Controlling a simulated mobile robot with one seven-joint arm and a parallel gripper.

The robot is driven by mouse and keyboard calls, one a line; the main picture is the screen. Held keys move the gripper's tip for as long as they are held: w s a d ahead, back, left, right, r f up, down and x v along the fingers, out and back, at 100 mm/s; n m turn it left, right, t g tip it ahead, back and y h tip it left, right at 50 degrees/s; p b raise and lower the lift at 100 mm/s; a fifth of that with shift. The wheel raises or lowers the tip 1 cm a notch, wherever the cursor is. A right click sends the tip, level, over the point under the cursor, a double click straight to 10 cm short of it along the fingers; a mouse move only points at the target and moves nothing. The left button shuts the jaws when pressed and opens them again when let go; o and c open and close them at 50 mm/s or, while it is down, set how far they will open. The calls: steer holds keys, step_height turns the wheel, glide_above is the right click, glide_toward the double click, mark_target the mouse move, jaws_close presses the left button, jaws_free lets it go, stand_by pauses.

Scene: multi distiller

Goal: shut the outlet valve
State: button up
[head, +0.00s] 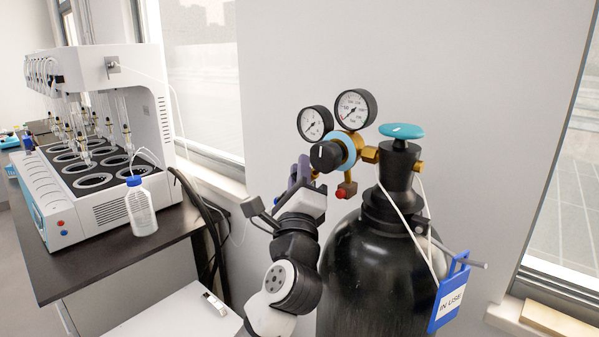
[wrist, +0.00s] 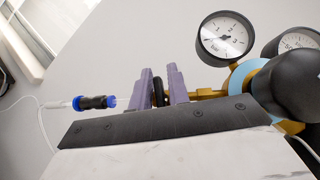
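The gas regulator on the black cylinder has two gauges and a large black front knob (head: 325,156). The outlet valve's small black knob (wrist: 159,92) sits on the brass outlet line, seen nearly edge-on in the wrist view. My gripper (head: 300,172) is at the left side of the regulator, below the left gauge. In the wrist view, the purple fingers of my gripper (wrist: 162,88) stand a narrow gap apart, one each side of the small knob, and seem closed on it. In the head view the fingers mostly hide the outlet valve.
The black gas cylinder (head: 375,270) carries a teal top handwheel (head: 401,131) and a blue "IN USE" tag (head: 449,297). A hose connector with blue ends (wrist: 95,102) lies left of the fingers. The white distiller (head: 110,150) and a bottle (head: 140,208) stand on the bench at left.

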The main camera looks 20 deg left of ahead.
jaws_close()
steer(key=shift+f+b, duration=0.15)
steer(key=shift+b, duration=0.3)
steer(key=shift+m+t+h+b, duration=0.5)
steer(key=shift+m+b, duration=0.3)
steer(key=shift+b, duration=0.4)
steer(key=shift+r, duration=0.2)
steer(key=shift+o, duration=1.9)
jaws_free()
